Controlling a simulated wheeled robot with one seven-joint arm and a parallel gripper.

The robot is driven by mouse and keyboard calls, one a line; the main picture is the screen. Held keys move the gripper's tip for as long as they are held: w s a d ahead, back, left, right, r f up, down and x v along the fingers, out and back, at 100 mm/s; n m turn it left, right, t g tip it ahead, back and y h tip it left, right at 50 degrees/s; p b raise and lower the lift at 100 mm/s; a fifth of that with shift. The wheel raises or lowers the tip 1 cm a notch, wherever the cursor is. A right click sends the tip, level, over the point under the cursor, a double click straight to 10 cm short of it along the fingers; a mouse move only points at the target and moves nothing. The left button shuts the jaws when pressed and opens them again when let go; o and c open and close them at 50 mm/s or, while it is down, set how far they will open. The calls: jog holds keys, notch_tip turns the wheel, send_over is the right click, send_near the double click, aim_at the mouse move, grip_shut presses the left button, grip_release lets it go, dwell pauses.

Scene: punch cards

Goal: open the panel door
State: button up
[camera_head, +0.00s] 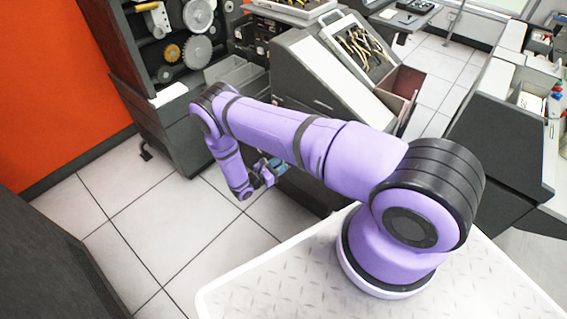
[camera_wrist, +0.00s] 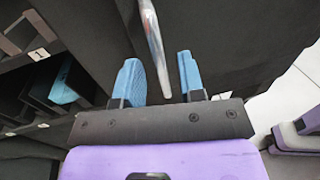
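A dark panel (camera_wrist: 225,45) fills the upper middle and right of the wrist view; it looks like the panel door and appears closed. A slim silver handle (camera_wrist: 154,42) stands out from it. My gripper (camera_wrist: 159,78) is open, with its two blue fingertips apart. The lower end of the handle shows between the fingertips, and I see a gap on each side of it. In the head view my gripper (camera_head: 268,169) is low beside the dark machine, and the handle is not visible there.
Dark slots with number labels (camera_wrist: 39,54) lie left of the panel. A rack with gears (camera_head: 197,52) is at the back left. Tiled floor (camera_head: 135,215) is clear left of my gripper.

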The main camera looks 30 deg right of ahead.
jog(key=shift+w+d, duration=0.2)
jog(key=shift+d, duration=0.9)
grip_shut()
jog(key=shift+a, duration=0.1)
